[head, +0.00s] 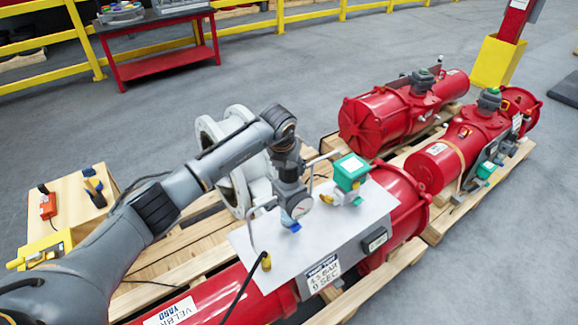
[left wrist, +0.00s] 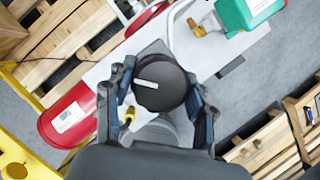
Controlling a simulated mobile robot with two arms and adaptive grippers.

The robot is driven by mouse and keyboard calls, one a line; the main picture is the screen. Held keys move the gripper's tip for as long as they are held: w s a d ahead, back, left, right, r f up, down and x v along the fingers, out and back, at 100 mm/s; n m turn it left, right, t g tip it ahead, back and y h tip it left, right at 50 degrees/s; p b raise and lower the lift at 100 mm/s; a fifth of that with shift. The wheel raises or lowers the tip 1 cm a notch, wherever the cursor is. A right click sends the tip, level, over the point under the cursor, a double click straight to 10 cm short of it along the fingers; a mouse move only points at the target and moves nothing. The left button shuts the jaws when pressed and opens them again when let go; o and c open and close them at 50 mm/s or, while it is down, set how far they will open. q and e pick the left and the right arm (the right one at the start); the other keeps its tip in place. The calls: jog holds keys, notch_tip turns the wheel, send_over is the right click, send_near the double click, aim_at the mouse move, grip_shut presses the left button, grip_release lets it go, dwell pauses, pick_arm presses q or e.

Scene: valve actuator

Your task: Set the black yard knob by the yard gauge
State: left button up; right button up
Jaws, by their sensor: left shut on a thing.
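The black yard knob (left wrist: 160,83) is round with a white index line, in the middle of the left wrist view. My left gripper (left wrist: 161,108) has its fingers on both sides of the knob and is shut on it. In the head view my left gripper (head: 288,190) reaches down over a light metal plate (head: 350,222) and hides the knob. A round white-faced gauge (head: 299,207) shows beside the gripper; its needle is too small to read. A label (head: 323,272) on the plate's front reads YARD, 4.5 BAR, 9 SEC. My right gripper is not in view.
A green box (head: 350,172) on a brass fitting stands behind the gripper. Bent pipes rise from the plate. A large white flanged valve (head: 242,160) stands behind left. Red actuators (head: 384,118) lie on pallets behind right. A wooden crate (head: 72,208) stands left.

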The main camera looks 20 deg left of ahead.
pick_arm(q)
jog(key=shift+f+m+b, duration=0.15)
jog(key=shift+m+b, duration=0.35)
jog(key=shift+b, duration=0.3)
jog(key=m+h+b, duration=0.1)
jog(key=m+b, duration=0.2)
jog(key=shift+f+h+b, duration=0.1)
jog(key=shift+h+b, duration=0.2)
jog(key=shift+b, duration=0.05)
jog(key=m+h+b, duration=0.1)
jog(key=m+b, duration=0.1)
jog(key=shift+m+g, duration=0.3)
jog(key=shift+g, duration=0.1)
jog(key=shift+r+m+b, duration=0.25)
jog(key=shift+m+b, duration=0.45)
jog(key=o, duration=1.2)
